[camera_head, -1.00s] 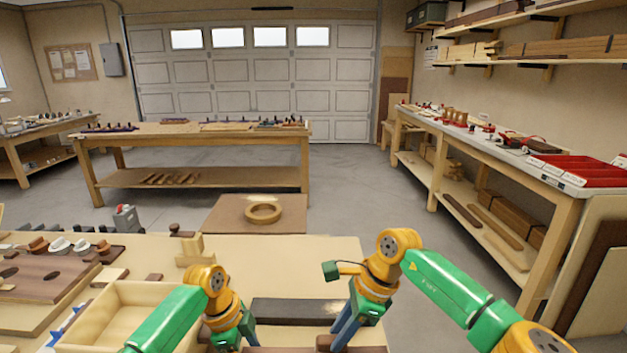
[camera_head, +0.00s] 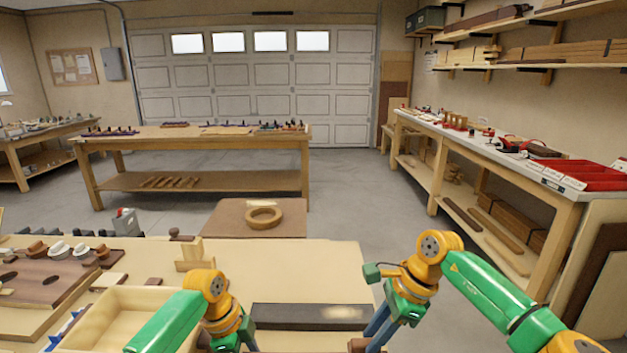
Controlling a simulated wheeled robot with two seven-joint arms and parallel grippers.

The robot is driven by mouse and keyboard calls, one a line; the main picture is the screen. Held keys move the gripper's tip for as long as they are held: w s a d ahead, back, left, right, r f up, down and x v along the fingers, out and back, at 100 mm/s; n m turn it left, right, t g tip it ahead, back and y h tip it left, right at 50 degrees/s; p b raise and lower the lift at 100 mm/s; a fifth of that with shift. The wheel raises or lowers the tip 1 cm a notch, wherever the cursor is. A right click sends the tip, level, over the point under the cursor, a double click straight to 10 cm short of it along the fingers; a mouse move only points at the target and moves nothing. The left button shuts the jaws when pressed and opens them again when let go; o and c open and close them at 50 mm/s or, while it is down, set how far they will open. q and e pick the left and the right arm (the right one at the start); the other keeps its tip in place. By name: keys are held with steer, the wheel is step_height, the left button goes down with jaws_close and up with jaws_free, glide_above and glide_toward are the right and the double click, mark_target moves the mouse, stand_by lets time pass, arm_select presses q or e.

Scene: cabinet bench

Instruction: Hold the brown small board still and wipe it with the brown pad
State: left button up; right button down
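The brown small board (camera_head: 300,342) lies at the bottom edge of the view, mostly cut off by the frame. The brown pad (camera_head: 357,345) sits at the board's right end, under the fingertips of my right gripper (camera_head: 374,332), which is shut on it. Whether the pad touches the board is not clear. My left gripper (camera_head: 230,343) points down at the board's left end. Its fingertips are cut off below, so its grip on the board is hidden.
A dark strip (camera_head: 285,316) with a pale dusty patch lies just behind the board. An open wooden box (camera_head: 118,318) stands left of my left gripper. A wooden block (camera_head: 194,258) stands further back. The bench top (camera_head: 300,270) behind the strip is clear.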

steer(key=shift+d, duration=1.25)
steer(key=shift+r, duration=0.1)
arm_select(q)
steer(key=o, duration=1.1)
steer(key=shift+f, duration=0.1)
steer(key=shift+o, duration=0.4)
steer(key=shift+w, duration=0.1)
steer(key=p+v, duration=0.2)
steer(key=d+p+v, duration=0.1)
steer(key=p+v, duration=0.1)
steer(key=p, duration=0.1)
steer(key=p+v, duration=0.2)
steer(key=v, duration=0.1)
steer(key=shift+d+r, duration=0.3)
steer(key=shift+f, duration=0.1)
arm_select(e)
step_height(320, 180, up, 18)
